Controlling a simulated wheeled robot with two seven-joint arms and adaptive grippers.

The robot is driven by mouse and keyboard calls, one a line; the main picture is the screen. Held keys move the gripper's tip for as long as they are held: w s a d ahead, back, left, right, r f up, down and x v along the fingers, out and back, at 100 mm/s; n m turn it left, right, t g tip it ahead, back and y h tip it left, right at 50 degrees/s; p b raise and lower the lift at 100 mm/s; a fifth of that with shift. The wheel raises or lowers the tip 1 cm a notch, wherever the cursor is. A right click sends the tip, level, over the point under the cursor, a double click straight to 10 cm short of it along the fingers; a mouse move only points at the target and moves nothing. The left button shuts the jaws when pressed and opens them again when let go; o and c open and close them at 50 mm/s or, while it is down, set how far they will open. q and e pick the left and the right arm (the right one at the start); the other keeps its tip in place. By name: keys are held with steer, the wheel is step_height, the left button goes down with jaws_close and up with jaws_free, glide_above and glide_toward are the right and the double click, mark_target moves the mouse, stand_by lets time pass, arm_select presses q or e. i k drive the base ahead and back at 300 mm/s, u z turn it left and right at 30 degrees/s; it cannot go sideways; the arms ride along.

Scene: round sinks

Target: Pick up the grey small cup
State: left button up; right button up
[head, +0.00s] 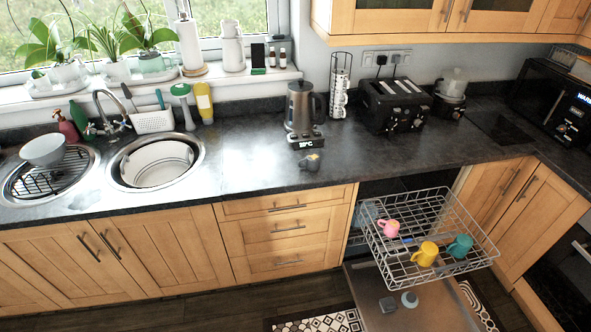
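A small dark grey cup (309,162) is on the black worktop, near its front edge and in front of the kettle. A small yellowish patch shows at it; I cannot tell what that is, or whether the cup stands upright or lies on its side. Two small greyish items, one darker (388,305) and one paler (410,299), are on the open dishwasher door; they are too small to identify surely. Neither of my grippers is in view.
The kettle (299,107) stands behind the cup, with a black toaster (395,105) to its right. A pulled-out dishwasher rack (480,222) holds pink, yellow and teal cups and juts out in front of the worktop. Round sinks (202,160) are at left; worktop between is clear.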

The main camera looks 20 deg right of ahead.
mark_target(313, 160)
steer(key=u, duration=0.25)
steer(key=i, duration=1.2)
steer(key=z, duration=0.85)
